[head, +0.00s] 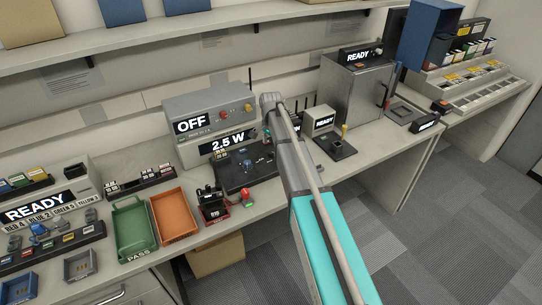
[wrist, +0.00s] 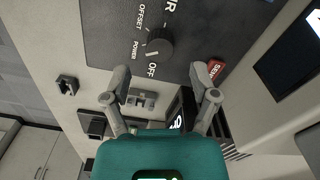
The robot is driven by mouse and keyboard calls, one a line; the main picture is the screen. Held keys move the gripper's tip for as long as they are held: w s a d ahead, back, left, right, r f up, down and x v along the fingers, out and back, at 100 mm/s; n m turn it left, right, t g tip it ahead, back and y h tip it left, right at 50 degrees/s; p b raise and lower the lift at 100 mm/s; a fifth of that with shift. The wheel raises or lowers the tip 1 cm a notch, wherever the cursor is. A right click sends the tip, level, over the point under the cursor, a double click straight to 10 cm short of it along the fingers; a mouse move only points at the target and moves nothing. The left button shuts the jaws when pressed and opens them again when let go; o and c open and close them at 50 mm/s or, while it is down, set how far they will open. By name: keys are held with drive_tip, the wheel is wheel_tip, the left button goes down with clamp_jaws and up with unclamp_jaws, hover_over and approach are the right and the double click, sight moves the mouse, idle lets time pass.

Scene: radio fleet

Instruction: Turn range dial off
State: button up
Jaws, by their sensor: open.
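The range dial (wrist: 158,42) is a black round knob on a dark panel (wrist: 105,30) in the wrist view. Labels OFFSET, POWER and OFF stand around its left and lower sides; another label at the top is cut off. A small light mark shows near its lower left, but I cannot tell its exact setting. My gripper (wrist: 167,88) is open and empty, its two fingertips below the dial in the picture, one to each side. I see no contact with the dial. In the head view my arm covers part of the bench, and I cannot make out the dial there.
A red button (wrist: 215,70) sits right of the dial, close to the right finger. A dark screen (wrist: 290,62) is further right. In the head view, a grey unit (head: 180,103) shows OFF and 2.5 W. Green (head: 117,224) and orange (head: 155,212) trays stand left on the bench.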

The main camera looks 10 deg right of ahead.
sight(271, 151)
drive_tip(key=shift+f+b, duration=1.75)
drive_tip(key=shift+f, duration=0.3)
clamp_jaws()
drive_tip(key=shift+n, duration=0.3)
drive_tip(key=n, duration=1.1)
drive_tip(key=shift+n, duration=0.3)
